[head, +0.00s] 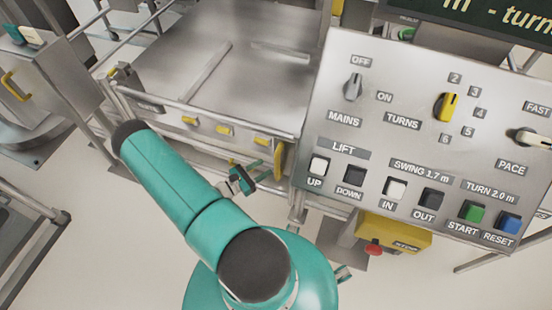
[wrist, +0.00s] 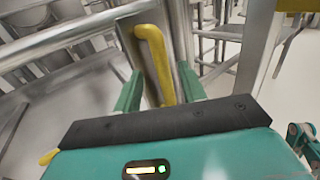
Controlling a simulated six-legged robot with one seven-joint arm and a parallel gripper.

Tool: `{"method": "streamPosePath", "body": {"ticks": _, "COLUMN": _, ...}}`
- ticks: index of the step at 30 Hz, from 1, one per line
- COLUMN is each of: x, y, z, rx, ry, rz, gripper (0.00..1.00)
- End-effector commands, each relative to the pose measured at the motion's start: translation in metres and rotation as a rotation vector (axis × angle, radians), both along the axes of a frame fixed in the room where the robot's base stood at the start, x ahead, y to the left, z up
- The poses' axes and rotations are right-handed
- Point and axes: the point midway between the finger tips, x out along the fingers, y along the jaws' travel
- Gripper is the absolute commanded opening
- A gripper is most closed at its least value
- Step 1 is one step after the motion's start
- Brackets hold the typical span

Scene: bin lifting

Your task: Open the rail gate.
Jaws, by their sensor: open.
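The rail gate (head: 215,112) is a steel rail along the front of a metal platform. It also crosses the upper left of the wrist view (wrist: 75,35). An upright yellow handle (head: 279,160) is at its right end, left of the control panel. In the wrist view the yellow handle (wrist: 155,62) stands between the two green fingers of my gripper (wrist: 160,85). The fingers are apart, with a gap visible on the handle's sides. In the head view my gripper (head: 262,172) is just left of the handle. The handle's lower end is partly hidden by my gripper body.
A control panel (head: 400,145) with knobs and buttons fills the right. A yellow stop box (head: 395,236) with a red button hangs below it. Several small yellow parts line the platform (head: 215,50) front. Steel frames stand at left.

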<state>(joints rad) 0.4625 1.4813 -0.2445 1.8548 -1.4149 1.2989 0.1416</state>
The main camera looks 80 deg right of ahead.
Motion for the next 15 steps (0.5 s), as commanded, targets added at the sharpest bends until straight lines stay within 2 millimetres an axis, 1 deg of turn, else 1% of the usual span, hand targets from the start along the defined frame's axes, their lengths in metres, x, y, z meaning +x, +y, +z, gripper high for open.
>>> {"method": "streamPosePath", "body": {"ticks": 1, "x": -0.008, "y": -0.008, "z": 0.000, "rx": 0.000, "ry": 0.000, "rz": -0.004, "gripper": 0.41}}
{"method": "streamPosePath", "body": {"ticks": 3, "x": -0.016, "y": -0.019, "z": 0.000, "rx": 0.001, "ry": -0.001, "rz": -0.004, "gripper": 0.41}}
{"method": "streamPosePath", "body": {"ticks": 9, "x": -0.036, "y": -0.047, "z": 0.000, "rx": 0.000, "ry": -0.002, "rz": -0.001, "gripper": 0.41}}
{"method": "streamPosePath", "body": {"ticks": 15, "x": -0.044, "y": -0.061, "z": 0.000, "rx": 0.000, "ry": -0.001, "rz": 0.002, "gripper": 0.41}}
